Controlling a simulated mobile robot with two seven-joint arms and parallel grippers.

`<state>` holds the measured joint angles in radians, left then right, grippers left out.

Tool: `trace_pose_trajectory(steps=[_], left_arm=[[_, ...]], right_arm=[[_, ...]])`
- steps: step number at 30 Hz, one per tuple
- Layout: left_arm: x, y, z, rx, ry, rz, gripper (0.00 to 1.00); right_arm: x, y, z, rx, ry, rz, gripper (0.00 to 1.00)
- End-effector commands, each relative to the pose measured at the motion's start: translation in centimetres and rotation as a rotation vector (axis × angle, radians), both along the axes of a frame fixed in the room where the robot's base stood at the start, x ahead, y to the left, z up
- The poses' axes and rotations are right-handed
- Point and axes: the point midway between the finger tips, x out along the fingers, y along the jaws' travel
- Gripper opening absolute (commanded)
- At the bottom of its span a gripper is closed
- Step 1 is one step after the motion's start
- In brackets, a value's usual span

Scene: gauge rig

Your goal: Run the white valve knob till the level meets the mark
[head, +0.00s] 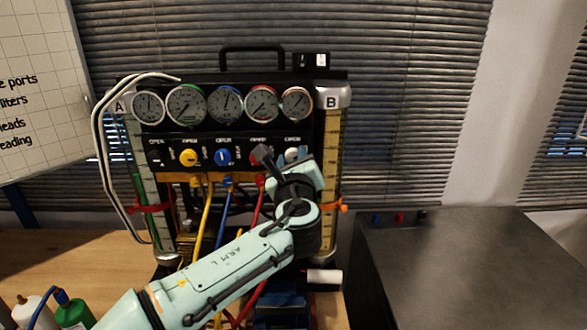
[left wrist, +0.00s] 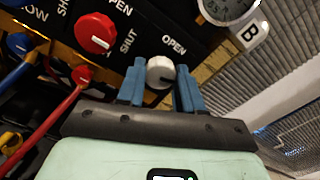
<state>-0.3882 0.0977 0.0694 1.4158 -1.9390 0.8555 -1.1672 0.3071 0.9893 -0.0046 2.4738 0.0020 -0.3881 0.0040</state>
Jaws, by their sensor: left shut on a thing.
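The white valve knob (head: 292,153) is at the right end of the row of knobs on the gauge panel, and it shows between the finger pads in the left wrist view (left wrist: 160,70). My left gripper (left wrist: 161,84) is shut on this knob, a blue finger on each side. In the head view my left gripper (head: 291,163) reaches up to the panel and covers part of it. Column B (head: 332,150) stands at the right with an orange marker (head: 343,205). I cannot make out the liquid level.
Several dial gauges (head: 225,104) run along the panel top. A yellow knob (head: 189,157), a blue knob (head: 224,156) and a red knob (left wrist: 95,33) sit left of the white one. Coloured hoses hang below. Bottles (head: 73,314) stand front left; a dark box (head: 460,265) stands right.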

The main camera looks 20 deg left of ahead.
Motion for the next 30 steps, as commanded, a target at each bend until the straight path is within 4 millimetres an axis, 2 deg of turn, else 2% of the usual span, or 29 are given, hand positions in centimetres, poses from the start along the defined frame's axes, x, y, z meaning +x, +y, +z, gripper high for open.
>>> trace_pose_trajectory(steps=[1, 4, 13, 14, 16, 26, 30], left_arm=[[0.0, 0.0, -0.4, -0.053, -0.026, 0.0, 0.05], [0.0, 0.0, -0.3, -0.124, -0.06, 0.0, 0.05], [0.0, 0.0, 0.0, -0.145, -0.068, 0.0, 0.05], [0.0, 0.0, 0.0, -0.145, -0.068, 0.0, 0.39], [0.0, 0.0, 0.0, -0.144, -0.068, 0.0, 0.61], [-0.2, -0.1, 0.0, -0.143, -0.068, -0.001, 0.61], [-1.5, -0.7, 0.0, -0.143, -0.069, -0.002, 0.61]], right_arm=[[0.1, 0.0, -0.8, -0.001, -0.008, -0.002, 0.61], [0.4, 0.0, -1.1, -0.002, -0.016, -0.003, 0.61], [0.5, 0.0, -0.9, -0.002, -0.02, -0.003, 0.61], [0.5, 0.0, -0.9, -0.002, -0.02, -0.003, 0.61], [0.5, 0.0, -0.9, -0.002, -0.02, -0.003, 0.61], [0.5, 0.0, -1.0, -0.002, -0.02, -0.004, 0.61], [0.6, 0.0, -1.2, -0.004, -0.024, -0.004, 0.61]])
